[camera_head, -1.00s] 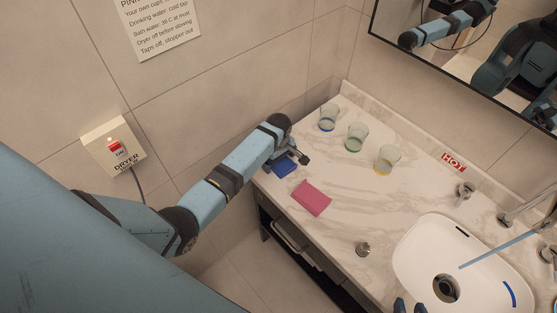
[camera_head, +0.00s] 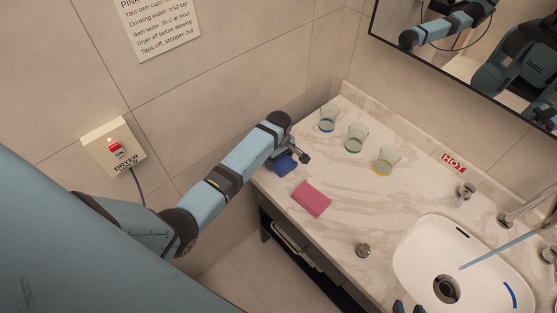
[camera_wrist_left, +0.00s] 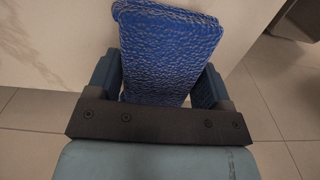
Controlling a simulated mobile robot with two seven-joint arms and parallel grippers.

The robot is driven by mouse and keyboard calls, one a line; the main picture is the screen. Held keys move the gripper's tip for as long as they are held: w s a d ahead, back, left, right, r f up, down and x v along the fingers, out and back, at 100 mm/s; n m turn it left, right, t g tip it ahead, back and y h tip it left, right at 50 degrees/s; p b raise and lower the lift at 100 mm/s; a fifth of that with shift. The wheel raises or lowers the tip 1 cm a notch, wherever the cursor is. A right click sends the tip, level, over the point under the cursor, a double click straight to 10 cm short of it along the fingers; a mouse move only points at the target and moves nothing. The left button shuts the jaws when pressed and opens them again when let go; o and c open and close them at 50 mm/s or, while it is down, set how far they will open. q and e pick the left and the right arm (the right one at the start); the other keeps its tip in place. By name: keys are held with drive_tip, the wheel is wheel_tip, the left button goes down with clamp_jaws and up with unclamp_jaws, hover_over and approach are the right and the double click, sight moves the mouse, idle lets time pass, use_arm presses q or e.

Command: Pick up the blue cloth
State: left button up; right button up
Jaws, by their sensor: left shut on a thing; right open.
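The blue cloth (camera_head: 284,166) is at the left end of the marble counter in the head view. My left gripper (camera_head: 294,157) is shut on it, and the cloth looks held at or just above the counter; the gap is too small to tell. In the left wrist view the textured blue cloth (camera_wrist_left: 168,50) sits between the two fingers of my left gripper (camera_wrist_left: 160,82) and extends past them. The tips of my right gripper (camera_head: 409,307) show at the bottom edge of the head view, open and empty, near the sink.
A pink cloth (camera_head: 311,199) lies right of the blue one. Three glasses (camera_head: 327,118) (camera_head: 355,138) (camera_head: 387,160) stand along the back of the counter (camera_head: 345,215). A metal stopper (camera_head: 363,250) stands left of the white sink (camera_head: 408,262). A dryer box (camera_head: 114,146) is on the left wall.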

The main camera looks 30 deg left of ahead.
use_arm(q)
wheel_tip(320, 180, up, 19)
drive_tip(key=b, duration=0.1)
drive_tip(key=shift+f, duration=0.2)
drive_tip(key=shift+o, duration=0.7)
drive_tip(key=shift+c, duration=0.3)
drive_tip(key=shift+d+f, duration=0.1)
